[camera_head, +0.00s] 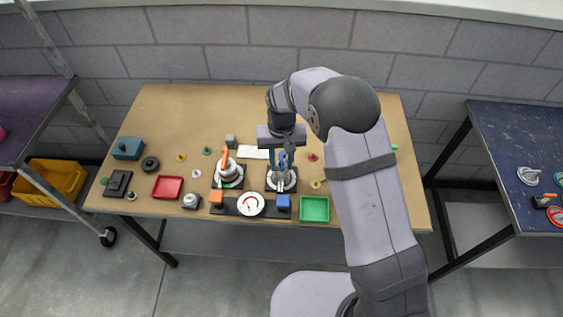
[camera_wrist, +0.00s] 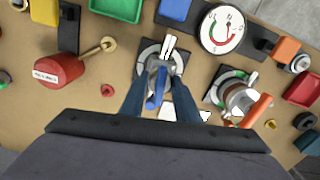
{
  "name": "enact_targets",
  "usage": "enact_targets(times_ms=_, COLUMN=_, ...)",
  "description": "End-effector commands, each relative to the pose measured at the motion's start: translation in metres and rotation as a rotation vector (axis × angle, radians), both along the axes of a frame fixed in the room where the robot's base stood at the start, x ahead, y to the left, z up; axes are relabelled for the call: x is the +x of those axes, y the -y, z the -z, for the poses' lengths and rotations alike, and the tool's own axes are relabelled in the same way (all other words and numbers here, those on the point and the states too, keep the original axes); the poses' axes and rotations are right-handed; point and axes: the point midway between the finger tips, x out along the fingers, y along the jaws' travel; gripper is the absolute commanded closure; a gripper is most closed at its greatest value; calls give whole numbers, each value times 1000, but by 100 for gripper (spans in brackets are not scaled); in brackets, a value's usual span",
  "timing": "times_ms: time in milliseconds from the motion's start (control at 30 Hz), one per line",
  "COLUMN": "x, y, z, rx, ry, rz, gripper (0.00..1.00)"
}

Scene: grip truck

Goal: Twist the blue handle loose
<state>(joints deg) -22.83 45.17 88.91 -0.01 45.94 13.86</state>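The blue handle (camera_head: 283,160) sits on top of a metal fixture with a round dial base (camera_head: 281,183), right of the middle of the bench. In the wrist view the blue handle (camera_wrist: 154,90) stands between my two fingers, pointing back toward the palm. My gripper (camera_head: 282,155) is above the fixture and points down. In the wrist view my gripper (camera_wrist: 158,97) is open, with one finger on each side of the handle and gaps visible. The dial base (camera_wrist: 162,57) shows beyond the fingertips. The handle's lower part is partly hidden in the head view.
A similar fixture with an orange handle (camera_head: 225,159) stands just left. A gauge (camera_head: 250,204) sits in front between orange and blue blocks. A green tray (camera_head: 314,209) and red tray (camera_head: 167,187) lie on either side.

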Motion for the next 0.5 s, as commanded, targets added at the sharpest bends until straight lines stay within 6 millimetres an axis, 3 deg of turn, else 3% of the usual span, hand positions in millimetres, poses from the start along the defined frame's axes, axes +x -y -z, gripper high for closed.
enact_targets(times_ms=200, x=0, y=0, z=-1, rx=0, ry=0, rz=-19, gripper=91)
enact_targets(times_ms=500, x=0, y=0, z=-1, rx=0, ry=1, rz=-197, gripper=91)
